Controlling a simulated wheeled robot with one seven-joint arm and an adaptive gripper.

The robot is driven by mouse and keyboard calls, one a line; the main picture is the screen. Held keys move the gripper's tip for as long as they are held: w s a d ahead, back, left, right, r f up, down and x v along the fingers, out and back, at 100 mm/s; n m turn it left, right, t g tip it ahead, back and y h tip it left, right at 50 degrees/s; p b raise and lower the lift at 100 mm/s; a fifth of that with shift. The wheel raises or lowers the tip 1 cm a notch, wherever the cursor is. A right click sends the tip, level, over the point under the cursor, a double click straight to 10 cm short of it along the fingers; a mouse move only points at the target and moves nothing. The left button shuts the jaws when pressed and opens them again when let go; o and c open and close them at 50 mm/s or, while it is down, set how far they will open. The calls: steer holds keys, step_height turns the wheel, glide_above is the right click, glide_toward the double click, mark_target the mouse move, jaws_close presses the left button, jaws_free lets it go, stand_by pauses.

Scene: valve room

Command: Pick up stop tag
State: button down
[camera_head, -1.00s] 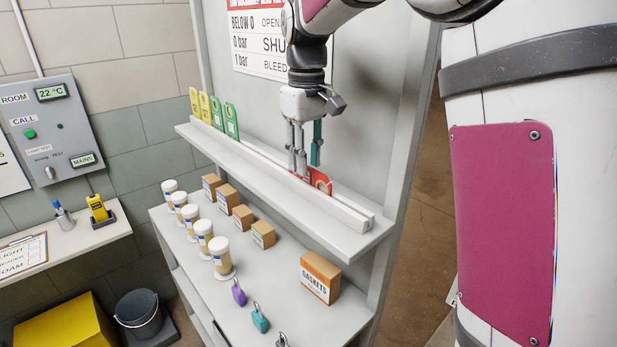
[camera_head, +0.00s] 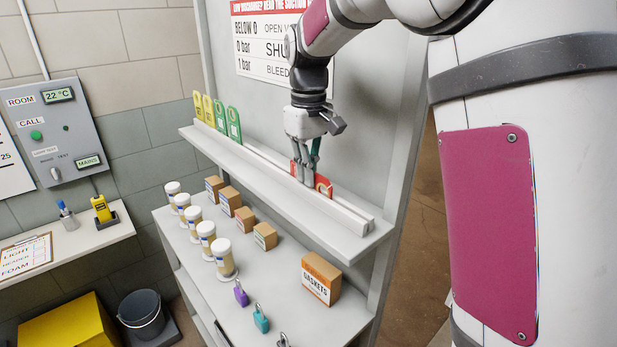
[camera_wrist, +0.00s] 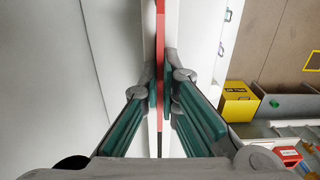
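A red stop tag (camera_head: 296,172) stands on edge in the slotted rail of the upper shelf, partly hidden behind my fingers. In the wrist view the red tag (camera_wrist: 160,60) is a thin edge-on strip between the two fingertips. My gripper (camera_head: 307,178) points down at it and is shut on it, with a teal pad close against each side (camera_wrist: 160,88). I cannot tell if the tag's lower edge is clear of the slot.
Yellow tags (camera_head: 203,108) and green tags (camera_head: 227,121) stand at the rail's left end. A grey back panel with a sign (camera_head: 268,45) rises behind. The lower shelf holds jars (camera_head: 206,238), small boxes, a gaskets box (camera_head: 320,279) and padlocks (camera_head: 261,319).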

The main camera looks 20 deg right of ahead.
steer(key=shift+r, duration=0.1)
steer(key=shift+w+r+b, duration=0.1)
steer(key=shift+r+b, duration=0.2)
steer(key=shift+r, duration=0.3)
step_height(320, 180, up, 2)
steer(key=shift+r+b, duration=0.1)
steer(key=shift+b, duration=0.3)
steer(key=s+r+b, duration=0.1)
steer(key=s, duration=1.5)
steer(key=shift+d+r, duration=0.2)
steer(key=shift+s, duration=0.15)
